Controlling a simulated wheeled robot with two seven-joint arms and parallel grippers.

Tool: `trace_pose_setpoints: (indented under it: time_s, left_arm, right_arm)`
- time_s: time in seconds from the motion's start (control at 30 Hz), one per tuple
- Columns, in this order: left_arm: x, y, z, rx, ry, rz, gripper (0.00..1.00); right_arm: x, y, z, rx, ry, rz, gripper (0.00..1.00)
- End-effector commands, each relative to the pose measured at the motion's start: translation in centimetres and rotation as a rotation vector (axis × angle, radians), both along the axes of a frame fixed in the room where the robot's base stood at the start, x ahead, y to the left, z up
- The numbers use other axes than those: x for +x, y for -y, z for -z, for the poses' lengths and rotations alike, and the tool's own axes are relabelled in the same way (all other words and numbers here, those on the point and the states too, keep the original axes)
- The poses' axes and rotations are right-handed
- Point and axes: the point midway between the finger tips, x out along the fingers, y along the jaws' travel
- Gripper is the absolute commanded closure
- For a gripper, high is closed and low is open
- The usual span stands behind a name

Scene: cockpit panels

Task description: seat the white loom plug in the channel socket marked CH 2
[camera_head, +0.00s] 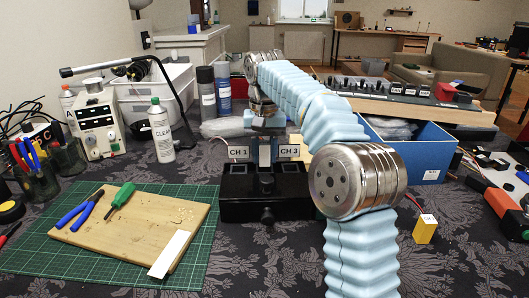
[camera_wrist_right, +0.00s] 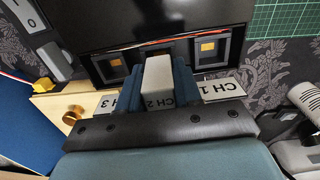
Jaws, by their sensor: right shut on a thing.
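The black channel box (camera_head: 267,207) stands mid-table with signs CH 1 (camera_head: 238,153) and CH 3 (camera_head: 289,151) at its back. My right gripper (camera_head: 264,158) is over the middle of the box, pointing down between these signs. In the right wrist view its blue fingers (camera_wrist_right: 158,88) are shut on the white loom plug (camera_wrist_right: 157,77). The outer sockets (camera_wrist_right: 116,63) and (camera_wrist_right: 208,48) show yellow contacts. My left gripper is out of view.
A wooden board (camera_head: 135,228) with pliers, a green screwdriver and a white strip lies on a green mat (camera_head: 30,248) at left. A blue bin (camera_head: 415,150) stands right of the box. A yellow block (camera_head: 425,229) lies at right. Bottles and a power supply stand behind left.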

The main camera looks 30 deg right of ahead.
Motion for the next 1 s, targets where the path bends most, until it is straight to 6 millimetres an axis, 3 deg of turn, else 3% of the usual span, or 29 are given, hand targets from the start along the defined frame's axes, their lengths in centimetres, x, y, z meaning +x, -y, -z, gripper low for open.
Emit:
trace_pose_setpoints:
  time_s: [1.0]
  left_arm:
    - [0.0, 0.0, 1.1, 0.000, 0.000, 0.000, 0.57]
  right_arm:
    - [0.0, 0.0, 1.9, 0.000, 0.000, 0.000, 0.96]
